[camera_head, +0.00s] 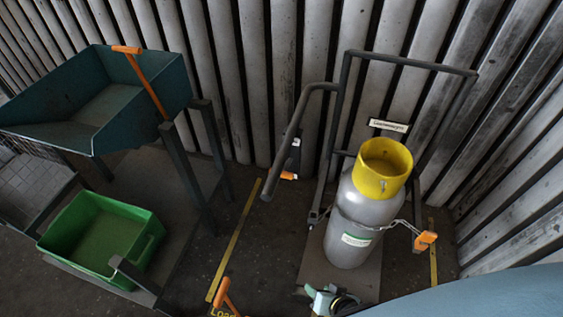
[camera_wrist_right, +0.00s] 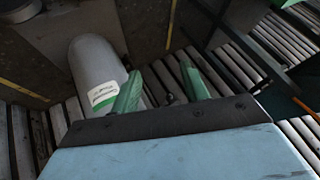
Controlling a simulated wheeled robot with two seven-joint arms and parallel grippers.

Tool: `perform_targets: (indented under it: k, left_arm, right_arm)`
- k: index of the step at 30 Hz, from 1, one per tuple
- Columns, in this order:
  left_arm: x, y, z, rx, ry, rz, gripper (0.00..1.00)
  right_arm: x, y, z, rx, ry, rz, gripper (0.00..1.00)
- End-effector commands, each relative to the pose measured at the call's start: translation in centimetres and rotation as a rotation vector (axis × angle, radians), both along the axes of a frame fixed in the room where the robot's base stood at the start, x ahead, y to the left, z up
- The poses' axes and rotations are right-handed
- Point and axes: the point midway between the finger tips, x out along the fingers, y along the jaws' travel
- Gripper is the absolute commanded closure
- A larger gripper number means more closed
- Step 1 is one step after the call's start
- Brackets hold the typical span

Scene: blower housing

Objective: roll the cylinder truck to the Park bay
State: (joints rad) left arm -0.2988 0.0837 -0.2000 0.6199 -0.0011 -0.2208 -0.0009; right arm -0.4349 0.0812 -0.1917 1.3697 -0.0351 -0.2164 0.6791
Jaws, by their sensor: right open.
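The cylinder truck (camera_head: 345,85) is a dark tubular frame standing upright against the slatted wall. It carries a grey cylinder (camera_head: 352,222) with a yellow collar, a green-and-white label, and a chain with an orange clip (camera_head: 425,241). My right gripper (camera_head: 325,297) is open and empty, low in front of the cylinder and apart from it as far as I can tell. In the right wrist view its green fingers (camera_wrist_right: 162,80) are spread, with the cylinder (camera_wrist_right: 97,75) beyond the left finger. I cannot identify the Park bay. My left gripper is not in view.
Yellow floor lines run left (camera_head: 238,240) and right (camera_head: 432,250) of the truck. A teal tipping bin (camera_head: 85,95) and a green crate (camera_head: 100,235) stand at left. An orange handle (camera_head: 225,297) shows at the bottom.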

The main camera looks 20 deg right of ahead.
Motion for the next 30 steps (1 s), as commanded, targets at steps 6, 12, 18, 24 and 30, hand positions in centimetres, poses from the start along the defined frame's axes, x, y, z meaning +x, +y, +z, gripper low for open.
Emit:
perform_targets:
  k: [6, 12, 18, 24, 30]
  left_arm:
    - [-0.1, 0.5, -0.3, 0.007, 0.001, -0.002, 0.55]
    - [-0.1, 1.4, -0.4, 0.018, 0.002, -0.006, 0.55]
    - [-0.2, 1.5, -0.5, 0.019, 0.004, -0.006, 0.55]
    - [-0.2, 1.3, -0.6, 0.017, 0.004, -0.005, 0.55]
    - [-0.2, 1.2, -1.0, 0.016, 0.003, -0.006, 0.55]
  right_arm:
    - [7.2, 1.9, 14.6, 0.352, -0.282, -0.241, 0.55]
    - [9.4, 2.2, 26.3, 0.648, -0.455, -0.359, 0.55]
    - [9.6, 2.0, 32.1, 0.802, -0.527, -0.401, 0.55]
    - [10.9, 2.3, 32.7, 0.825, -0.539, -0.404, 0.55]
    - [14.4, 2.9, 32.2, 0.823, -0.540, -0.402, 0.55]
